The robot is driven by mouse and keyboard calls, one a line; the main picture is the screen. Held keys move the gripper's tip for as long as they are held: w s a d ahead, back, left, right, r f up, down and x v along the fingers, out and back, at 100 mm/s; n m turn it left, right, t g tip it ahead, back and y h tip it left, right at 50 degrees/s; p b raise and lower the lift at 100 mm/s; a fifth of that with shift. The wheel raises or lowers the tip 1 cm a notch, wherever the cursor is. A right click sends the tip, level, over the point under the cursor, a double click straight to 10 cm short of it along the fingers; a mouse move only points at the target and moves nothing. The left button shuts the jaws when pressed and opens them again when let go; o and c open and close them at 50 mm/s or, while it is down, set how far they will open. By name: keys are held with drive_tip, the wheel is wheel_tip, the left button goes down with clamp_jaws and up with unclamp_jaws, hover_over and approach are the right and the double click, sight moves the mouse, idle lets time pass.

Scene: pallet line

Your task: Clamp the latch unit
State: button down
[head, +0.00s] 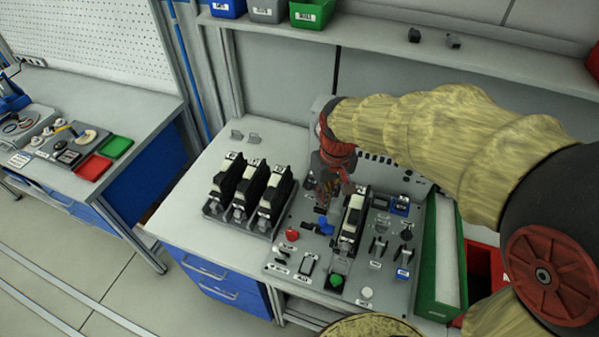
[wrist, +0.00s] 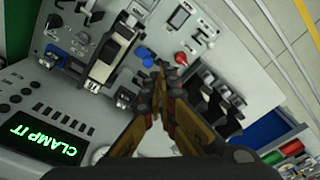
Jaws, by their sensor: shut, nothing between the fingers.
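A latch unit (head: 353,218), black with a pale top, sits on the grey control panel (head: 305,247); it also shows in the wrist view (wrist: 108,60). My gripper (head: 324,203) points down just left of this unit in the head view. In the wrist view its fingertips (wrist: 162,68) are together with nothing between them. A blue handle (head: 325,227) is just below the fingertips in the head view; in the wrist view it (wrist: 145,55) lies between them and the unit. I cannot tell whether the fingertips touch it.
Three similar units (head: 247,190) stand in a rack to the left. A red button (head: 292,235) and a green button (head: 336,281) are on the panel. A display (wrist: 45,132) reads "CLAMP IT". A green bin (head: 435,260) stands at the right.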

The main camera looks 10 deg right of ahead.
drive_tip(key=w+a+f+n+p, duration=0.1)
drive_tip(key=w+f+n, duration=0.3)
drive_tip(key=w, duration=0.6)
drive_tip(key=w+f+n+p, duration=0.1)
drive_tip(key=w+f+n, duration=0.25)
drive_tip(key=w, duration=0.65)
wheel_tip(320, 180, down, 9)
drive_tip(key=shift+w+a+t, duration=0.3)
drive_tip(key=shift+w+a, duration=0.05)
drive_tip(key=shift+w, duration=0.1)
drive_tip(key=shift+r, duration=0.1)
drive_tip(key=shift+d+y+b, duration=0.1)
drive_tip(key=shift+y+b, duration=0.2)
drive_tip(key=shift+b, duration=0.15)
drive_tip(key=shift+s+d+r+b, duration=0.15)
drive_tip(key=shift+d+b, duration=0.05)
drive_tip(key=shift+b, duration=0.35)
